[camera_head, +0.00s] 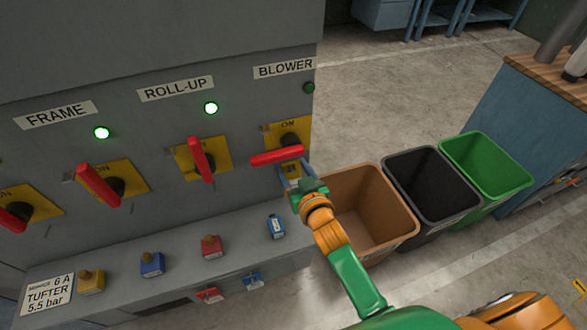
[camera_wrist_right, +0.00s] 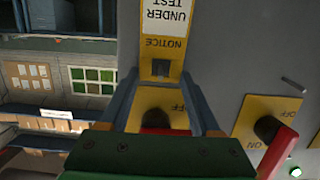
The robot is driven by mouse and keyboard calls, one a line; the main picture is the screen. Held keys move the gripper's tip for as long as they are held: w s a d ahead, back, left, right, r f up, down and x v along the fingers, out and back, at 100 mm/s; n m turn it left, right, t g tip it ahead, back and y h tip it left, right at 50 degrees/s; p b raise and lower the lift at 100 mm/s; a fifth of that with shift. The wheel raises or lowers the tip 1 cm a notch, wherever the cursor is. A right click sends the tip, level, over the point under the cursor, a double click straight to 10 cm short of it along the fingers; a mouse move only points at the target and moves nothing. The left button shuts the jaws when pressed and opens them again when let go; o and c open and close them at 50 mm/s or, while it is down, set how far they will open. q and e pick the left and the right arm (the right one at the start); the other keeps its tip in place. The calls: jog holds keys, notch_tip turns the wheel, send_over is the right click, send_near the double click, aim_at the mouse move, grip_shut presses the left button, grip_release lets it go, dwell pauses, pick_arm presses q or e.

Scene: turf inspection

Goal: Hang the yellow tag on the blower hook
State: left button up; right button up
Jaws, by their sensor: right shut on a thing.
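My right gripper (camera_head: 291,172) is at the panel just below the blower switch and its red handle (camera_head: 277,156). In the right wrist view, its blue fingers (camera_wrist_right: 160,75) are shut on the yellow tag (camera_wrist_right: 168,47), which reads NOTICE and UNDER TEST, upside down in that view. A dark square (camera_wrist_right: 160,68) shows at the tag's near end; I cannot tell whether it is a hole or a clip. The blower hook is hidden by the gripper and tag. A similar small peg (camera_wrist_right: 294,85) shows beside the neighbouring switch. My left gripper is not in view.
The blower lamp (camera_head: 309,87) is dark; the roll-up lamp (camera_head: 211,108) is green. Brown (camera_head: 370,205), black (camera_head: 432,185) and green (camera_head: 487,168) bins stand right.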

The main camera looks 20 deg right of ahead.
jog(key=o, duration=1.5)
jog(key=shift+c, duration=0.2)
jog(key=s+d+f+g, duration=0.1)
jog(key=s+f+g, duration=0.25)
jog(key=s, duration=0.45)
jog(key=s+d+f+n+g, duration=0.15)
jog(key=s+g, duration=0.25)
jog(key=s, duration=0.5)
jog(key=s+d+f+g, duration=0.1)
jog(key=s+f+g, duration=0.3)
jog(key=s, duration=0.4)
notch_tip(320, 180, down, 16)
jog(key=s+g, duration=0.2)
jog(key=s, duration=0.1)
jog(key=s+d+f+g, duration=0.1)
jog(key=s+f, duration=1)
jog(key=s, duration=0.1)
jog(key=shift+s+d+h, duration=0.15)
jog(key=shift+d+h, duration=0.15)
jog(key=shift+d, duration=0.05)
